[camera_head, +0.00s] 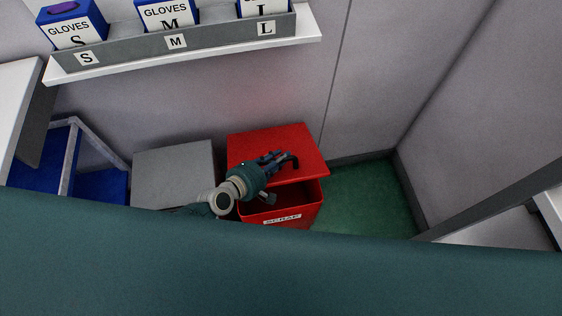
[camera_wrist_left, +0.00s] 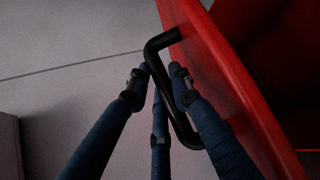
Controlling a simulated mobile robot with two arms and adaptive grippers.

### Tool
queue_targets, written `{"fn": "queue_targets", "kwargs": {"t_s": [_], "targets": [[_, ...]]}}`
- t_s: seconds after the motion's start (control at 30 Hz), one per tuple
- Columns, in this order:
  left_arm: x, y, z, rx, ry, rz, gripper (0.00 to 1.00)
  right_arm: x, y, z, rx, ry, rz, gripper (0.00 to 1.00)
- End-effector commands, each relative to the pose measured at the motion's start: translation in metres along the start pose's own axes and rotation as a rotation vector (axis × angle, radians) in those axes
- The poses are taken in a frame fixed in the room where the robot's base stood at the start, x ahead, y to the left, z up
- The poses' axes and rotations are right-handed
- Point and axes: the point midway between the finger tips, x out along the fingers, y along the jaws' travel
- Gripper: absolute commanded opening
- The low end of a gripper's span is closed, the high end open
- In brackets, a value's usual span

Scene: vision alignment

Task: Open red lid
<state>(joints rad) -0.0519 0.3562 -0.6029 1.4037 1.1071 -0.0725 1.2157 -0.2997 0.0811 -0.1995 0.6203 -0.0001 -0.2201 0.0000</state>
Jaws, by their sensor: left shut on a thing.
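A red bin (camera_head: 300,207) labelled SCRAP stands on the floor. Its red lid (camera_head: 285,145) is tilted up, with a dark gap between lid and bin at the front. My left gripper (camera_head: 287,160) is over the lid, at its black handle (camera_head: 294,163). In the left wrist view the gripper's fingers (camera_wrist_left: 166,88) are closed around the black bar handle (camera_wrist_left: 178,120), which is fixed to the red lid (camera_wrist_left: 215,75). The wrist partly hides the bin's left front. My right gripper is not in view.
A grey box (camera_head: 173,170) stands left of the bin, and a blue bin (camera_head: 100,186) in a frame is farther left. A shelf (camera_head: 190,57) with glove boxes hangs above. Green floor (camera_head: 365,200) is free to the right, before the wall.

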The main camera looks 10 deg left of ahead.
Motion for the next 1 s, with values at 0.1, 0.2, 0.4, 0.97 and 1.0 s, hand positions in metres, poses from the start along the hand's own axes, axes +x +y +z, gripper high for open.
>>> {"fn": "queue_targets", "kwargs": {"t_s": [0.1, 0.2, 0.4, 0.97, 1.0], "targets": [[-0.002, 0.026, 0.001, -0.035, 0.002, -0.035, 0.0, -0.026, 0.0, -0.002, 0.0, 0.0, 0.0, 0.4], [-0.001, 0.035, 0.0, -0.061, 0.001, -0.064, 0.0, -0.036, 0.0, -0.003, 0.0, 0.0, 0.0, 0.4], [0.002, 0.046, -0.003, -0.098, 0.0, -0.1, 0.0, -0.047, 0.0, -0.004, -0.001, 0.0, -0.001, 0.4], [0.003, 0.047, -0.006, -0.109, 0.001, -0.113, 0.29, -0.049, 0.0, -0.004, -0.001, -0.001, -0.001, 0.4], [0.003, 0.047, -0.006, -0.109, 0.001, -0.113, 0.3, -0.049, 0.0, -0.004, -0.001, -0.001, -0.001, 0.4]]}}
